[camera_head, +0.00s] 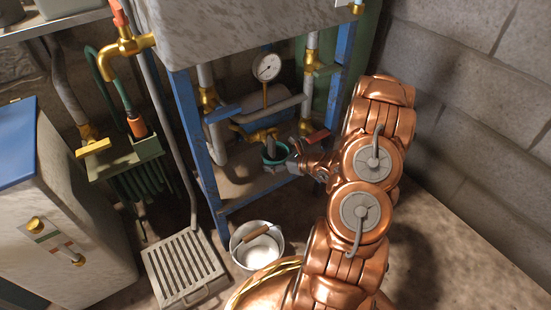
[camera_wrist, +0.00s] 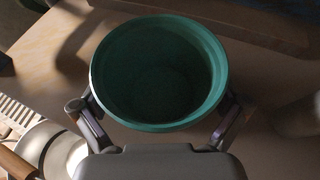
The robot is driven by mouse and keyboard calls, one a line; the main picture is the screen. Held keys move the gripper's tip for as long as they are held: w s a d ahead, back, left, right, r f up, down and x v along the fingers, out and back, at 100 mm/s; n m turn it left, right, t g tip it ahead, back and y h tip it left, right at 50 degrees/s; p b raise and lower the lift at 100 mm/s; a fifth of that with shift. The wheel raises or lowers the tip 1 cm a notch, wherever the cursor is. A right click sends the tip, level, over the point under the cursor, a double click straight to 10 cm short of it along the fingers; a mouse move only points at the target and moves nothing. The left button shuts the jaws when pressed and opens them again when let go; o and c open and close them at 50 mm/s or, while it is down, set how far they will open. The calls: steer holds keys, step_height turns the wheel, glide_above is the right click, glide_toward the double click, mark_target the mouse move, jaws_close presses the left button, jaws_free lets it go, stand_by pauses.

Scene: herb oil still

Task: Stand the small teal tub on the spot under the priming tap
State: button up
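The small teal tub (camera_head: 274,155) is upright and looks empty inside in the wrist view (camera_wrist: 160,70). My gripper (camera_head: 287,160) reaches in from the right, and its fingers (camera_wrist: 160,100) press on both sides of the tub. A brass tap (camera_head: 262,134) sits right above the tub in the head view, below the pressure gauge. The shelf (camera_head: 238,190) of the blue frame lies below the tub. I cannot tell whether the tub's base touches the shelf. The spot itself is hidden or not distinguishable.
A white metal bucket (camera_head: 257,246) with a wooden handle stands on the floor in front of the frame, beside a slatted drain grate (camera_head: 184,268). A blue frame leg (camera_head: 197,140), a blue lever (camera_head: 224,112) and a red lever (camera_head: 318,136) are close around the tap.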

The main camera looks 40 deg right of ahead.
steer(key=shift+r, duration=0.1)
steer(key=shift+s+d+r, duration=0.1)
steer(key=shift+s+r, duration=0.05)
steer(key=shift+r, duration=0.05)
steer(key=p+v, duration=0.3)
steer(key=v, duration=0.8)
steer(key=shift+s+p, duration=0.3)
steer(key=shift+p, duration=0.05)
steer(key=shift+d, duration=0.1)
